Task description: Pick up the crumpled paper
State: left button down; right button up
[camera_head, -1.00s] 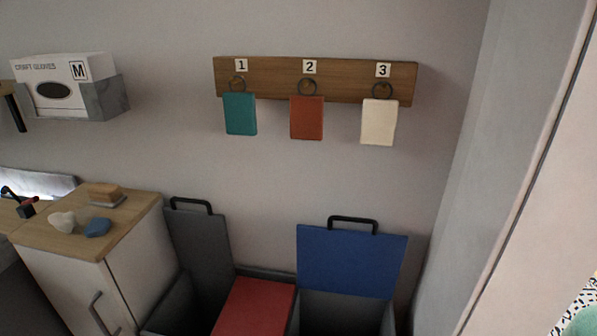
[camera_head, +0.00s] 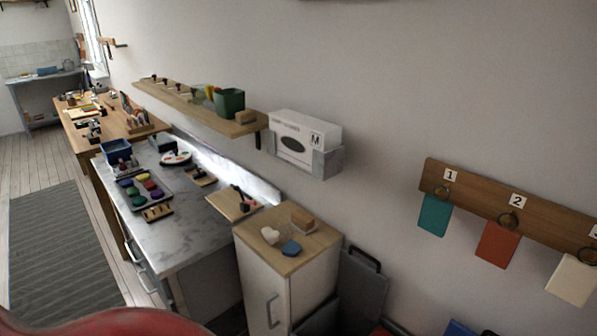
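A small whitish lump (camera_head: 270,235) lies on the wooden top of the narrow white cabinet (camera_head: 254,272). It may be the crumpled paper, but it is too small to be sure. A blue lump (camera_head: 291,248) lies just to its right, and a brown block (camera_head: 303,219) sits behind it on a thin grey base. I see no other thing that looks like crumpled paper. Neither of my grippers shows in the head view.
Left of the cabinet is a marble-topped counter (camera_head: 190,240) with paint pots and tools. A shelf (camera_head: 190,103) and a glove box (camera_head: 305,140) are on the wall above. Bins with raised lids (camera_head: 362,285) stand right of the cabinet. Open floor with a grey rug (camera_head: 60,250) lies left.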

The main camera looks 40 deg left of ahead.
aim_at(271, 236)
jog(key=u, duration=1.55)
